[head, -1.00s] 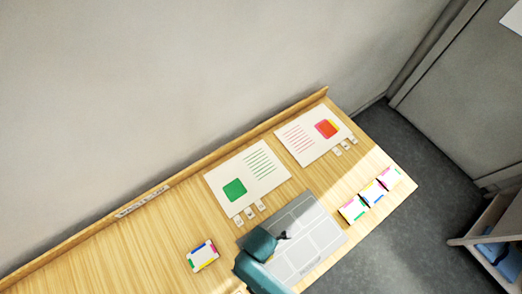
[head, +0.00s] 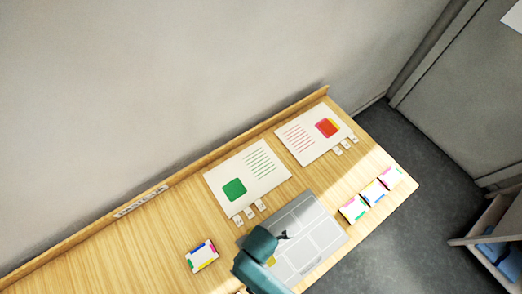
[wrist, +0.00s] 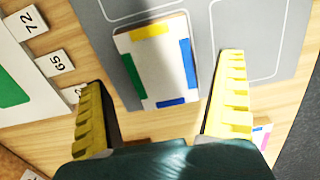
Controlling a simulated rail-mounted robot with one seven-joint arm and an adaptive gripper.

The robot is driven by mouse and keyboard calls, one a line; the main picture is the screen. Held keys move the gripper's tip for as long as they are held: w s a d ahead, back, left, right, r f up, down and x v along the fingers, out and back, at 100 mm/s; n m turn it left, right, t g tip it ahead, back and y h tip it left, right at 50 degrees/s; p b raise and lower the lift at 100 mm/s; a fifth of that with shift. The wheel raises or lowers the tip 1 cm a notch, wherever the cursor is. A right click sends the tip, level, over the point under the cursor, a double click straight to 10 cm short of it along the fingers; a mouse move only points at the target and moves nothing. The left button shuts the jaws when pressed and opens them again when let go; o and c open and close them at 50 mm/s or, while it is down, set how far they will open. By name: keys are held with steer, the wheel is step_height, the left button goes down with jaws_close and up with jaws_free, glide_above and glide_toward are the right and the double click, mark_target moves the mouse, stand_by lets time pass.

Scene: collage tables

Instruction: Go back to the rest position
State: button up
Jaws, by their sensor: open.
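My gripper (head: 283,236) is over the grey mat (head: 318,226) on the table, seen from above with its teal body hiding the mat's near-left part. In the wrist view, my gripper (wrist: 162,80) is open, its two yellow ribbed fingers well apart. A white tile (wrist: 157,62) with yellow, green and blue edge marks lies on the grey mat between and beyond the fingers. Neither finger appears to touch it. My arm hides this tile in the head view.
Two printed sheets, one with a green square (head: 234,190) and one with a red-orange square (head: 327,128), lie along the back ledge. Small numbered tags (wrist: 55,63) lie beside them. A white tile (head: 202,256) lies at left; three tiles (head: 374,191) line the right edge.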

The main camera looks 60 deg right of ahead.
step_height(320, 180, up, 9)
steer(key=shift+r, duration=0.2)
steer(key=w+r+m+t, duration=0.2)
steer(key=w+r+t, duration=0.4)
steer(key=w+r, duration=0.65)
steer(key=w+r+m+t, duration=0.1)
steer(key=w+r+t, duration=0.5)
steer(key=w+r, duration=0.7)
steer(key=s+r+m+t+p, duration=0.2)
steer(key=r+p, duration=0.3)
steer(key=r, duration=1)
steer(key=s+r+m+t+p, duration=0.2)
steer(key=r+m+t+p, duration=0.2)
steer(key=r, duration=1.2)
steer(key=s+r+m+t+p, duration=0.3)
steer(key=r+p, duration=0.5)
steer(key=r, duration=0.8)
steer(key=shift+a+m+t, duration=0.3)
steer(key=shift+m+t, duration=0.3)
steer(key=shift+m, duration=0.6)
